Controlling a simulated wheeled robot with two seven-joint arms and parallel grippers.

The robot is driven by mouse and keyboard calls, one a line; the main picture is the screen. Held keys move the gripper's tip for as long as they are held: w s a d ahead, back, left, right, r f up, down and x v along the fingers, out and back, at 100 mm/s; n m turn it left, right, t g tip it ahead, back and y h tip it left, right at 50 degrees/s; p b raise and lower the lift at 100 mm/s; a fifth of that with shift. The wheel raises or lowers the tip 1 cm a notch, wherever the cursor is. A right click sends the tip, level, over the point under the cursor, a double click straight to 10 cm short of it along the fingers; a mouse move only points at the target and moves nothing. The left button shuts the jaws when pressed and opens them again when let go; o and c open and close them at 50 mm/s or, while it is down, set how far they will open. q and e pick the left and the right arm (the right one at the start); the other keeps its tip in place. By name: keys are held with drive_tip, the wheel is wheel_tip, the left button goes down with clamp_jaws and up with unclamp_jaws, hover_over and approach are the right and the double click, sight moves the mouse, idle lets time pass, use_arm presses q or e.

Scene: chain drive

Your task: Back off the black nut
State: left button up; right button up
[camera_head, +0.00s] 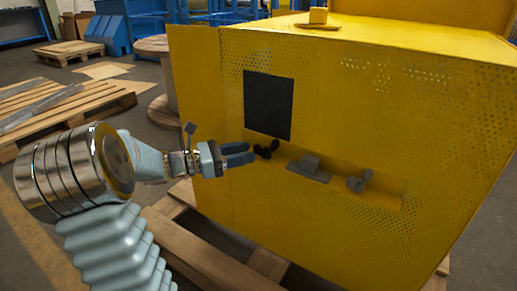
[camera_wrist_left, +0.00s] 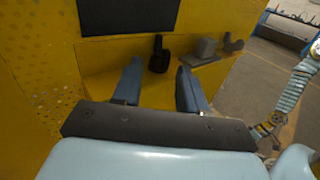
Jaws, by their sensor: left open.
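The black nut (camera_head: 266,150), a dark winged piece, sits at the left end of a recess in the yellow cabinet's face. In the left wrist view the black nut (camera_wrist_left: 158,57) shows beyond and between my fingertips, with one wing pointing up. My left gripper (camera_head: 251,153) is open, its two dark fingers pointing at the nut from the left. In the left wrist view my left gripper (camera_wrist_left: 159,75) holds nothing. Whether a finger touches the nut is hard to tell. Part of my right arm shows at the right of the left wrist view; its fingers cannot be made out.
The yellow cabinet (camera_head: 215,90) has a dark square panel (camera_head: 268,105) above the recess. A grey block (camera_head: 309,166) and a grey winged piece (camera_head: 360,181) sit in the recess to the right of the nut. Wooden beams (camera_head: 190,245) lie below the cabinet.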

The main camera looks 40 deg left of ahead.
sight(258, 154)
use_arm(q)
drive_tip(key=shift+x, duration=2.25)
